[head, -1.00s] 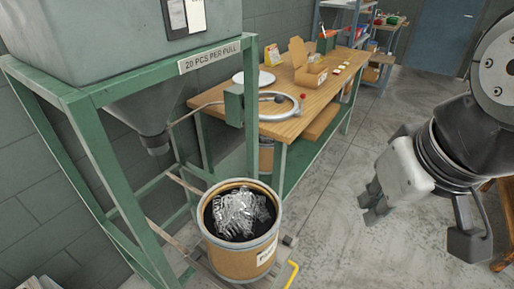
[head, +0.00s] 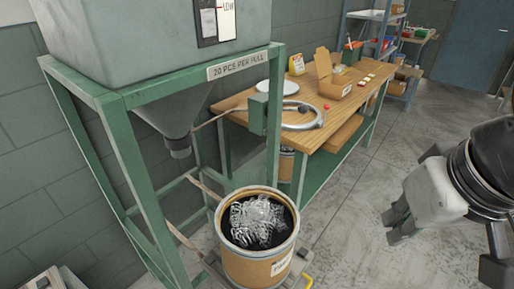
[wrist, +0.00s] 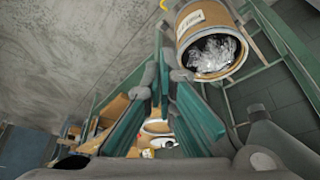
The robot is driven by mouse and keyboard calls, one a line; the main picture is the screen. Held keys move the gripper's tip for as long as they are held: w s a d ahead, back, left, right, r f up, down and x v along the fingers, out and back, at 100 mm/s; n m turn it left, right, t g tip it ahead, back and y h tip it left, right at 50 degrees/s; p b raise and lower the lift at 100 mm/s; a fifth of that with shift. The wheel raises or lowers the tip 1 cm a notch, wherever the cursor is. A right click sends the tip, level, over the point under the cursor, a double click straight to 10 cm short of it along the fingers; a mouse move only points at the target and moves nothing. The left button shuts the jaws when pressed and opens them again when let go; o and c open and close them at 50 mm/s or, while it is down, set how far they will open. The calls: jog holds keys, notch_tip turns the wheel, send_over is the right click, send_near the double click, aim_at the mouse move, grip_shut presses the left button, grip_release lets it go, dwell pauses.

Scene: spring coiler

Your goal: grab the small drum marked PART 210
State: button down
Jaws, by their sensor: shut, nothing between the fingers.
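In the wrist view the fingers (wrist: 168,75) are close together with nothing held. A second tan drum (head: 286,165) is partly hidden under the workbench.
A green frame (head: 125,150) carries a grey hopper (head: 150,50) signed "20 PCS PER PULL". A wooden workbench (head: 335,125) with boxes and a metal ring stands behind. A yellow handle (head: 307,282) is beside the drum. Bare floor lies right of it.

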jog(key=c, duration=2.4)
grip_release()
jog(key=c, duration=1.9)
grip_release()
jog(key=shift+w, duration=0.1)
jog(key=o, duration=0.4)
jog(key=shift+w+f, duration=0.1)
jog(key=shift+w, duration=0.25)
jog(key=o, duration=1.4)
jog(key=w+n, duration=0.1)
jog(key=w, duration=0.1)
jog(key=w+a+f+n+b, duration=0.1)
jog(key=w, duration=0.1)
jog(key=w+a+n+g+b, duration=0.1)
jog(key=w, duration=0.1)
jog(key=shift+w+f+h, duration=0.35)
jog(key=shift+h, duration=0.05)
jog(key=w+a+f+n+g+b, duration=0.3)
jog(key=w+a+f+n+b, duration=0.3)
jog(key=w+a+f+n, duration=0.85)
jog(key=w+f+m, duration=0.1)
jog(key=f, duration=0.4)
jog(key=w+a+f+m+b, duration=0.1)
jog(key=w+f, duration=0.1)
jog(key=f, duration=0.4)
jog(key=w+a+f+m, duration=0.1)
jog(key=f, duration=0.4)
jog(key=shift+w+f+y+b, duration=0.15)
jog(key=shift+f+y+b, duration=0.15)
jog(key=shift+f+y, duration=0.1)
